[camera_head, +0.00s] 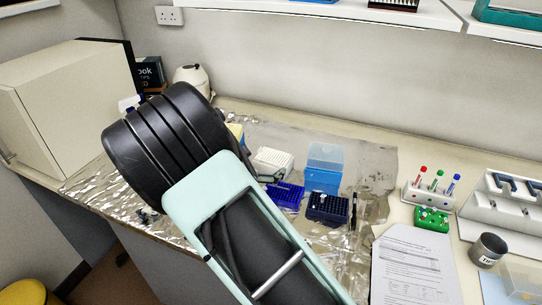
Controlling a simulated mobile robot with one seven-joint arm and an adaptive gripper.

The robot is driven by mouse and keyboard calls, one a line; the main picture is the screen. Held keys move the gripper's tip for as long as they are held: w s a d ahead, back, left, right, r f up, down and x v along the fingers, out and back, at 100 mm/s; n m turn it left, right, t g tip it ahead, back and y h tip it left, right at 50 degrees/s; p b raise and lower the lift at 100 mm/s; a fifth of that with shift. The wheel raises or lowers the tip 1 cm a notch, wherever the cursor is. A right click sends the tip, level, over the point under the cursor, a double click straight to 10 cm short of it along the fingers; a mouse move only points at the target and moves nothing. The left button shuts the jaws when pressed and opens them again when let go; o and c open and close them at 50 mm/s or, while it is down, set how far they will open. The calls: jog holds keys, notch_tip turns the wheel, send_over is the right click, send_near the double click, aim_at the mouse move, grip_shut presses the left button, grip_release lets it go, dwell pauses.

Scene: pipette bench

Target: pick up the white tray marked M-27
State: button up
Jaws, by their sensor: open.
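A white tray-like box (273,159) with a pale gridded top stands on the foil-covered bench, right of my arm. No M-27 marking can be read on it, so I cannot tell if it is the named tray. A bright blue rack (284,196) sits in front of it, and a dark navy rack (328,208) stands to the right of that. My arm fills the centre and left foreground and hides part of the bench. My gripper cannot be made out in this view.
A light blue box (324,167) stands behind the navy rack. A rack with coloured tubes (428,195), a green rack (432,219), papers (415,265), a metal cup (488,249) and a pipette stand (505,218) are at right. A beige cabinet (65,110) stands left.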

aim_at(276, 153)
jog(key=shift+w+a+f+n, duration=0.15)
jog(key=shift+a+f+n, duration=0.15)
jog(key=shift+f, duration=0.15)
jog(key=x, duration=0.4)
jog(key=shift+w+f+p, duration=0.1)
jog(key=shift+w+p, duration=0.2)
jog(key=x, duration=0.2)
jog(key=r+p+x, duration=0.1)
jog(key=x, duration=0.1)
jog(key=shift+w+d+f, duration=0.15)
jog(key=shift+w+d, duration=0.15)
jog(key=shift+w, duration=0.15)
jog(key=shift+w+d+f, duration=0.2)
jog(key=shift+w+f, duration=0.05)
jog(key=shift+w, duration=0.25)
jog(key=shift+c, duration=0.5)
jog(key=c, duration=1.1)
jog(key=shift+c, duration=0.2)
